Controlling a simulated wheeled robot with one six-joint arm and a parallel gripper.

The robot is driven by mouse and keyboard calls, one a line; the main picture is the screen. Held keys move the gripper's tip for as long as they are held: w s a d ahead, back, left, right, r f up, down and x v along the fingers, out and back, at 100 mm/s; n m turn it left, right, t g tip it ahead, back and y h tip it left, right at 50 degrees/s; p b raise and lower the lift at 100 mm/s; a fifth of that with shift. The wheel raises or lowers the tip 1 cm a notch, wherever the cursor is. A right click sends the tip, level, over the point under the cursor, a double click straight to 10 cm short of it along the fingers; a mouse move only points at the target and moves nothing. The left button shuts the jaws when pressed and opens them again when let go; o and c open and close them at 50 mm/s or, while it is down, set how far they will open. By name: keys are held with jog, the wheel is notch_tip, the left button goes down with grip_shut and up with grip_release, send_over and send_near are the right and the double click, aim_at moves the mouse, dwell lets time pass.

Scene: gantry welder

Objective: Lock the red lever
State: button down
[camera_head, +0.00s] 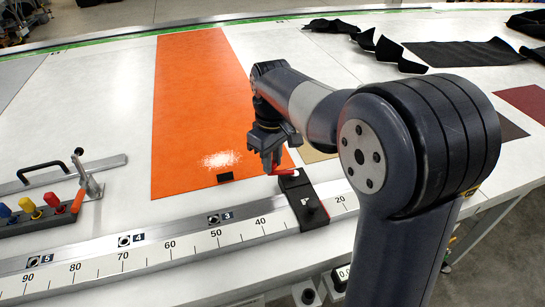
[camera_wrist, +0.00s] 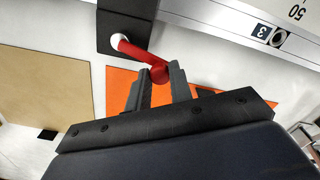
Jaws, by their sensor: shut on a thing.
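The red lever (camera_wrist: 135,52) sticks out from a black block in the wrist view, with a pale pivot at one end and a round red knob at the other. My gripper (camera_wrist: 158,82) is shut on the knob, one finger on each side of it. In the head view my gripper (camera_head: 271,168) points down at the lever (camera_head: 284,171) beside the black block (camera_head: 302,203), which sits on the ruler rail. The gripper partly hides the lever there.
The numbered ruler rail (camera_head: 180,246) runs along the table's front edge. An orange sheet (camera_head: 195,100) lies behind the block. A toggle clamp (camera_head: 88,178) and a rack of colored pegs (camera_head: 40,217) stand at left. Dark cloth pieces (camera_head: 465,54) lie at the back right.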

jog(key=shift+w+d+m+p, duration=0.45)
jog(key=shift+w+m+p, duration=0.5)
jog(key=shift+m, duration=1.1)
jog(key=shift+w+d+m+p, duration=0.65)
jog(key=shift+m+p, duration=0.55)
jog(key=shift+m, duration=0.9)
jog(key=shift+w+d+m+p, duration=0.3)
jog(key=shift+w+m+p, duration=0.7)
jog(key=shift+m, duration=1.05)
jog(key=c, duration=1.3)
grip_release()
jog(key=shift+o, duration=0.2)
jog(key=shift+r, duration=0.1)
notch_tip(320, 180, up, 11)
jog(key=shift+f, duration=0.2)
